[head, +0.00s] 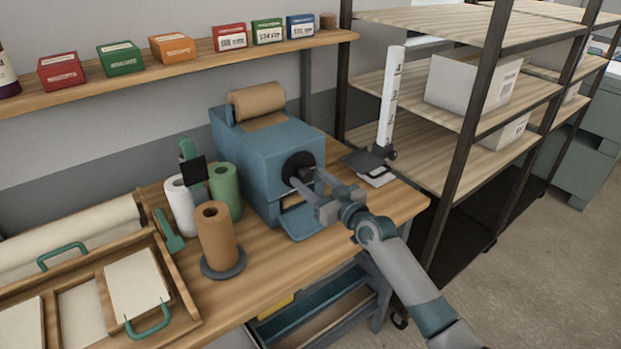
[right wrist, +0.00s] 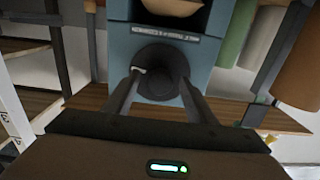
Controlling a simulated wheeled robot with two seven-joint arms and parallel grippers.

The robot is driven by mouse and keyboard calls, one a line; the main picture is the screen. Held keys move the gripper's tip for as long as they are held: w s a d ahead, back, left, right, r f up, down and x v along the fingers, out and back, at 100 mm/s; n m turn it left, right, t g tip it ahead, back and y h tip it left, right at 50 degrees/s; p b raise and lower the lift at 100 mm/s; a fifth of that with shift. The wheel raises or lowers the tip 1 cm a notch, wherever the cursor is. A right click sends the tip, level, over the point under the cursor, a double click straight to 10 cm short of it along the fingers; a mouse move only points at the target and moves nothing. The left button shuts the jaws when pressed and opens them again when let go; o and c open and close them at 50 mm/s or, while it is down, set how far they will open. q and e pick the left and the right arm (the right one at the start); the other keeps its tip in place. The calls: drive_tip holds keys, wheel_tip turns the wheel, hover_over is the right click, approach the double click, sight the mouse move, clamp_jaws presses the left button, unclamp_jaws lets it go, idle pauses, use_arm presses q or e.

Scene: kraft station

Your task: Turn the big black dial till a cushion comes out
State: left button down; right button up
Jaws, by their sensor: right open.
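The blue-grey cushion machine (head: 260,150) stands on the wooden bench with a brown paper roll (head: 257,100) on top. Its big black dial (head: 297,164) is on the front face and shows round in the right wrist view (right wrist: 160,73). My right gripper (head: 306,182) is open, with one finger on each side of the dial; I cannot tell whether they touch it. In the right wrist view a dark opening with something tan in it (right wrist: 176,6) lies beyond an upside-down label; I cannot tell what the tan thing is. My left gripper is not in view.
Left of the machine stand a brown roll (head: 217,238) on a round base, a green roll (head: 226,190) and a white roll (head: 180,205). A wooden tray (head: 183,290) is at the left. A white measuring post (head: 390,100) and metal-framed shelving (head: 470,130) are at the right.

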drive_tip(key=shift+w+a, duration=0.1)
drive_tip(key=shift+w, duration=0.05)
drive_tip(key=c, duration=1)
drive_tip(key=shift+c, duration=0.2)
